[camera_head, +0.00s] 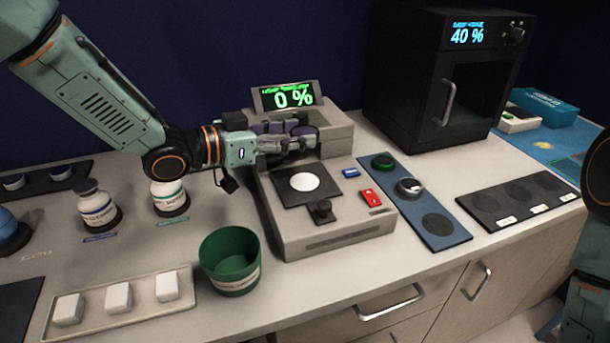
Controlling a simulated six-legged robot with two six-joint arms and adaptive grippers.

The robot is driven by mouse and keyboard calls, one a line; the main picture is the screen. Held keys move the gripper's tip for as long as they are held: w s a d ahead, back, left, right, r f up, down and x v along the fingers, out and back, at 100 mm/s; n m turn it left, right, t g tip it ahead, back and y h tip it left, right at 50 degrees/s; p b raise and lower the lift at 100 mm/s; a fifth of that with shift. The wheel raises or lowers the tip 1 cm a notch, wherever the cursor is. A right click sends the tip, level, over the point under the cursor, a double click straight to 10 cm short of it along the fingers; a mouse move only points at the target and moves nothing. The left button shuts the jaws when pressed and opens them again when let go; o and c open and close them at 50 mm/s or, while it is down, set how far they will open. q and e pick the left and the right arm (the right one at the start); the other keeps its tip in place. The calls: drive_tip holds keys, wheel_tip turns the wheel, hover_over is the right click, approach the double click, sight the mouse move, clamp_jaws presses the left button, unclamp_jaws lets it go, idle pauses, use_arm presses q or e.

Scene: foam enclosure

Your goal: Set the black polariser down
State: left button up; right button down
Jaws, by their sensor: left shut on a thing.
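My left gripper (300,136) comes in from the left above the back of a grey instrument. It is shut on a dark, purplish thing, which looks like the black polariser (308,131); the fingers hide much of it. The gripper is behind and above a lit white round spot (304,182) on the instrument's black plate (283,194).
A black mat (515,203) lies at right. A green cup (229,262), bottles (96,205) and a tray (90,308) of white blocks stand left.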

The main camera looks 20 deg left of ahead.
use_arm(q)
drive_tip(key=b, duration=0.1)
hover_over(294, 186)
drive_tip(key=f, duration=0.6)
drive_tip(key=shift+w, duration=0.2)
drive_tip(key=shift+s+f, duration=0.2)
drive_tip(key=shift+f, duration=0.2)
wheel_tip(294, 186, down, 3)
drive_tip(key=shift+b, duration=0.4)
drive_tip(key=shift+w, duration=0.25)
drive_tip(key=shift+s+f, duration=0.15)
drive_tip(key=shift+s, duration=0.15)
drive_tip(key=o, duration=1.1)
drive_tip(key=shift+w+f, duration=0.1)
drive_tip(key=shift+w, duration=0.15)
drive_tip(key=shift+o, duration=0.2)
drive_tip(key=shift+s+r, duration=0.2)
